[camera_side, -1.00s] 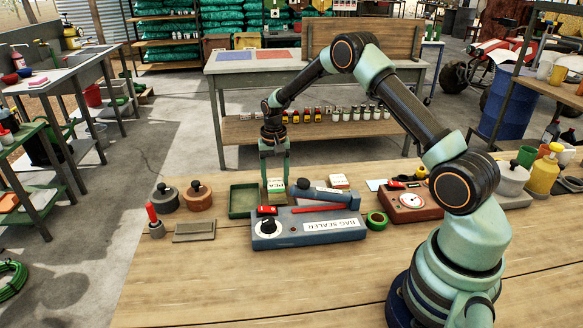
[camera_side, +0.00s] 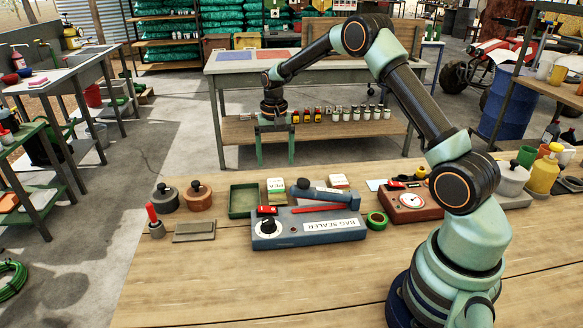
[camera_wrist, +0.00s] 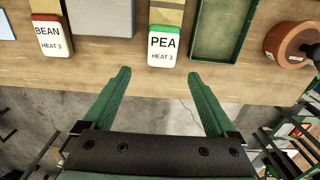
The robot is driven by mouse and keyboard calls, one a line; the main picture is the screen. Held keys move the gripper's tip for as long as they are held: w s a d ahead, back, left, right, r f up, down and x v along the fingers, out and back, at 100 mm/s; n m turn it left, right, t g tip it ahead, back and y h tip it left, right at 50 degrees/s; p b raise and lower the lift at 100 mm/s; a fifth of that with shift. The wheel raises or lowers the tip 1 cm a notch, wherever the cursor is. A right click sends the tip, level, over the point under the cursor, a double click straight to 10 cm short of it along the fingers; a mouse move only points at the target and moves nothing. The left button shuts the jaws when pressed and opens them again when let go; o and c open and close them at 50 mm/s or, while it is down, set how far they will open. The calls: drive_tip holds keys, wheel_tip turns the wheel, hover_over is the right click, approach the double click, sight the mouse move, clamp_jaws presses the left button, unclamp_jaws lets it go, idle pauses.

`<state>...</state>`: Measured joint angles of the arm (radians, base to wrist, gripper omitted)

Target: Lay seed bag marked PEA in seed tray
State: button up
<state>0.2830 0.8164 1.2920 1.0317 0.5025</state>
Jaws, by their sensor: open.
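The seed bag marked PEA (camera_side: 276,187) has a white label and a green top band. It lies on the bench behind the bag sealer, right beside the seed tray, outside it. In the wrist view, the PEA bag (camera_wrist: 163,46) is at top centre, beyond my fingertips. The green seed tray (camera_side: 233,210) looks empty. It shows in part in the wrist view (camera_wrist: 196,36), cut off by the top edge. My gripper (camera_side: 276,164) is open and empty, clear of the bag, near the bench's far edge. Its open fingers also show in the wrist view (camera_wrist: 158,73).
The bag sealer (camera_side: 290,231) stands in front of the PEA bag. A BEAN bag (camera_wrist: 51,38) with a red band lies to one side. A brown lidded pot (camera_side: 198,200) stands left of the tray. The bench front is clear.

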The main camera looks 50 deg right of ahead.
drive_tip(key=s+a+r+n+t, duration=0.15)
drive_tip(key=s+a+r, duration=0.25)
drive_tip(key=r, duration=0.4)
drive_tip(key=s+a+r+n+t, duration=0.1)
drive_tip(key=s+a+r+n, duration=0.2)
drive_tip(key=r, duration=0.5)
drive_tip(key=s+a+r+n+t, duration=0.1)
drive_tip(key=s+a+n, duration=0.1)
drive_tip(key=s, duration=0.4)
drive_tip(key=s+a+n+t, duration=0.2)
drive_tip(key=s+a, duration=0.3)
drive_tip(key=s, duration=0.2)
drive_tip(key=shift+s+r, duration=0.3)
drive_tip(key=shift+r, duration=0.1)
drive_tip(key=shift+s+a+f+n, duration=0.2)
drive_tip(key=shift+s+n, duration=0.05)
drive_tip(key=shift+c, duration=1.2)
